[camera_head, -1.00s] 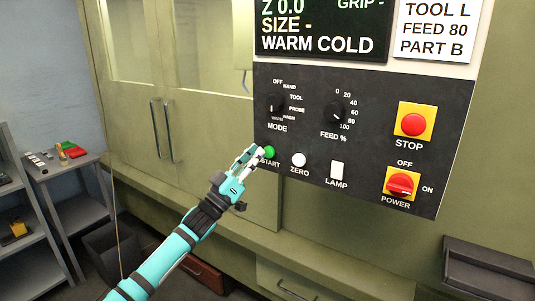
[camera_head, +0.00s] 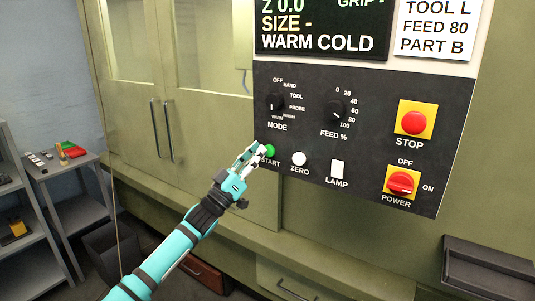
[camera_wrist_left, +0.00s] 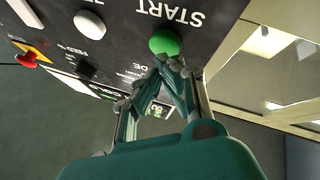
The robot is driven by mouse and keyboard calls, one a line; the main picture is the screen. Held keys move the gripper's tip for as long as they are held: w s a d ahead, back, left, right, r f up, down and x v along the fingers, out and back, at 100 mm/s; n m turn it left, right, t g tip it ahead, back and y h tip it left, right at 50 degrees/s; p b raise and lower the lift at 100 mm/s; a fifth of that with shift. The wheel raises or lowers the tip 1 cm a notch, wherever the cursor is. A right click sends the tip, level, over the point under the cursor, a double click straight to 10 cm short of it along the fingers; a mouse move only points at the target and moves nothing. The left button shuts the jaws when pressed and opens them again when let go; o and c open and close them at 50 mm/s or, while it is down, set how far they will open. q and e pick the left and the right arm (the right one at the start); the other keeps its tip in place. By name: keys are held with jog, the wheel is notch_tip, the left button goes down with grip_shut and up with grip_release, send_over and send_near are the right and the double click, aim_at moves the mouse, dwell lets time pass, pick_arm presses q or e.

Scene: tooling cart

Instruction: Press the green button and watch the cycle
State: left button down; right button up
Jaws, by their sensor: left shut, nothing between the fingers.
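The green START button (camera_head: 270,150) is on the dark control panel (camera_head: 300,110), left of the white ZERO button (camera_head: 299,159). My left gripper (camera_head: 262,150) is shut and empty, its fingertips at the button's left edge in the head view. In the left wrist view the green button (camera_wrist_left: 165,42) shows just beyond the closed fingertips (camera_wrist_left: 172,64). I cannot tell whether they touch it. The display (camera_head: 322,28) reads "WARM COLD" and "SIZE -". My right gripper is not in view.
The panel also has the MODE knob (camera_head: 276,103), FEED knob (camera_head: 335,112), LAMP switch (camera_head: 337,168), red STOP button (camera_head: 414,123) and red POWER switch (camera_head: 401,184). The machine's doors (camera_head: 160,130) are closed. A grey shelf (camera_head: 75,170) stands at the left.

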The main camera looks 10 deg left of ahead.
pick_arm(q)
jog(key=shift+w+d+b, duration=0.2)
jog(key=shift+w+b, duration=0.2)
jog(key=shift+w, duration=0.15)
dwell(1.3)
jog(key=shift+s, duration=0.1)
jog(key=shift+s+a+p, duration=0.25)
jog(key=shift+s+p, duration=0.35)
jog(key=shift+s, duration=0.2)
jog(key=shift+f, duration=0.1)
jog(key=shift+s+a+p, duration=0.3)
jog(key=shift+s+p, duration=0.15)
jog(key=shift+s, duration=0.35)
jog(key=shift+s+a+p, duration=0.25)
jog(key=shift+s+p, duration=0.2)
jog(key=shift+s, duration=0.3)
jog(key=shift+s+a+p, duration=0.3)
jog(key=shift+s+p, duration=0.15)
jog(key=shift+s, duration=0.35)
dwell(2.8)
